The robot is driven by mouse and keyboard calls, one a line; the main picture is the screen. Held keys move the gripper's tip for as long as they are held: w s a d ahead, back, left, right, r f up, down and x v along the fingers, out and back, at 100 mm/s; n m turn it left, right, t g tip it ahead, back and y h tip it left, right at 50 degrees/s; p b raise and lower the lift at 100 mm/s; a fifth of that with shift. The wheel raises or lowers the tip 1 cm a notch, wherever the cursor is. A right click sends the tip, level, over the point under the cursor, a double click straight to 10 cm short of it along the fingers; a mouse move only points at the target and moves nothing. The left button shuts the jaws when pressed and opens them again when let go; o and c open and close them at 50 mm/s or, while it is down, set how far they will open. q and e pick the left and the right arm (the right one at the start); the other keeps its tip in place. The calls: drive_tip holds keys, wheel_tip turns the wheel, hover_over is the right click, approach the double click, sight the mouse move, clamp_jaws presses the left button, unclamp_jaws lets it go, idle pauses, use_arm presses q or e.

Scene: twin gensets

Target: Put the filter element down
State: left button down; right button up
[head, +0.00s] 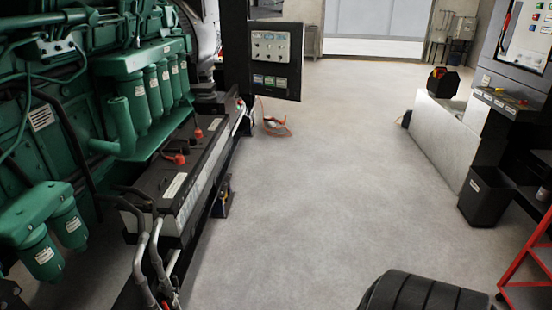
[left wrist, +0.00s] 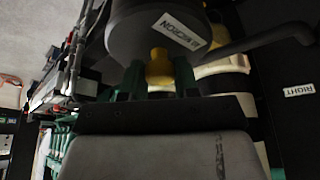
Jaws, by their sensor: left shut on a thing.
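The filter element (left wrist: 150,28) appears to be the dark grey round body at the top of the left wrist view. It has a white label reading "MICRON" and a yellow knob below it. My left gripper (left wrist: 160,72) is shut on that yellow knob, with a green finger on each side. The element's far side is hidden, and I cannot tell what is beneath it. I cannot make out my left gripper in the head view. My right gripper is not in view.
A green engine (head: 80,100) with canisters and a black battery box (head: 180,180) line the left. A control panel (head: 272,60) stands beyond. At right are a pale block (head: 440,140), a black bin (head: 485,196) and a red frame (head: 525,262).

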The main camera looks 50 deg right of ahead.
use_arm(q)
drive_tip(key=shift+s+f, duration=0.2)
drive_tip(key=shift+f, duration=0.3)
drive_tip(key=shift+s+f, duration=0.15)
drive_tip(key=shift+f, duration=0.3)
drive_tip(key=shift+d+r, duration=0.1)
drive_tip(key=shift+w+d+r+h, duration=0.1)
drive_tip(key=shift+d+h, duration=0.2)
drive_tip(key=shift+d, duration=0.35)
drive_tip(key=shift+a, duration=0.15)
